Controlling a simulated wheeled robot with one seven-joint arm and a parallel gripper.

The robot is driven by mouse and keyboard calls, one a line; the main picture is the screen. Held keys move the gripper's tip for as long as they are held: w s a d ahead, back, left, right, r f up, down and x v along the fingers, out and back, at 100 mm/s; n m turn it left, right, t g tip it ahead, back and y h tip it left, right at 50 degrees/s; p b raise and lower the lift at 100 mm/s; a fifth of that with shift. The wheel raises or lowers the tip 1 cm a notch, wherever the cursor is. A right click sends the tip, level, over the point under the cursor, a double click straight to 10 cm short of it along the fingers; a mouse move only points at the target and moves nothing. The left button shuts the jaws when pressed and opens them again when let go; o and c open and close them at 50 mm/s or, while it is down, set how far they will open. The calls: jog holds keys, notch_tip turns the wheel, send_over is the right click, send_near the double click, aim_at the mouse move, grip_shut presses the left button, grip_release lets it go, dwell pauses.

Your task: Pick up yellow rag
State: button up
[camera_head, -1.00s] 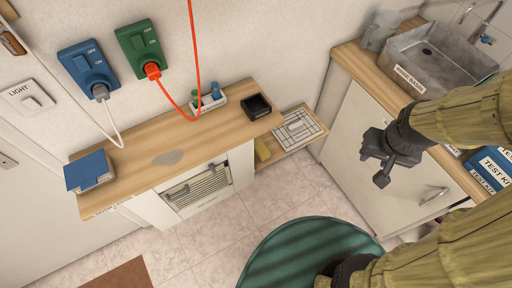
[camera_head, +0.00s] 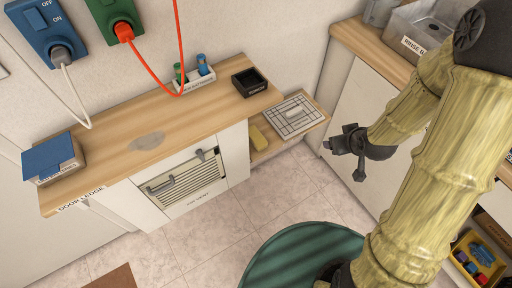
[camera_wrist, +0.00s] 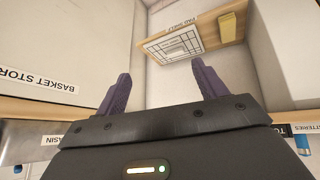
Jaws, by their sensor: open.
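A small yellow block-like thing, which looks like the yellow rag (camera_head: 258,138), lies on the low wooden shelf (camera_head: 274,149) beside the white cabinet. It also shows in the wrist view (camera_wrist: 228,22), at the shelf's far end. My gripper (camera_head: 340,145) is in the air to the right of the shelf, apart from the rag. In the wrist view its two dark fingers (camera_wrist: 160,92) stand wide apart with nothing between them.
A white gridded panel (camera_head: 296,116) lies on the same shelf, next to the rag. The wooden counter (camera_head: 200,120) bears a black tray (camera_head: 250,82) and a blue-topped box (camera_head: 53,158). A sink cabinet (camera_head: 365,110) stands at right.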

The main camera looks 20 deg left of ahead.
jog(key=w+a+f+n+t+y+b, duration=0.1)
jog(key=a+f+y+b, duration=0.1)
jog(key=a+f+b, duration=0.35)
jog(key=a+f+n+y+b, duration=0.2)
jog(key=f+b, duration=0.1)
jog(key=f, duration=0.6)
jog(key=t+y+b, duration=0.3)
jog(key=y+b, duration=0.3)
jog(key=b, duration=0.5)
send_near(264, 147)
jog(key=v, duration=0.4)
jog(key=shift+s+d, duration=0.1)
jog(key=shift+s, duration=0.05)
jog(key=b+x, duration=0.3)
jog(key=x, duration=0.8)
jog(key=shift+w+a, duration=0.45)
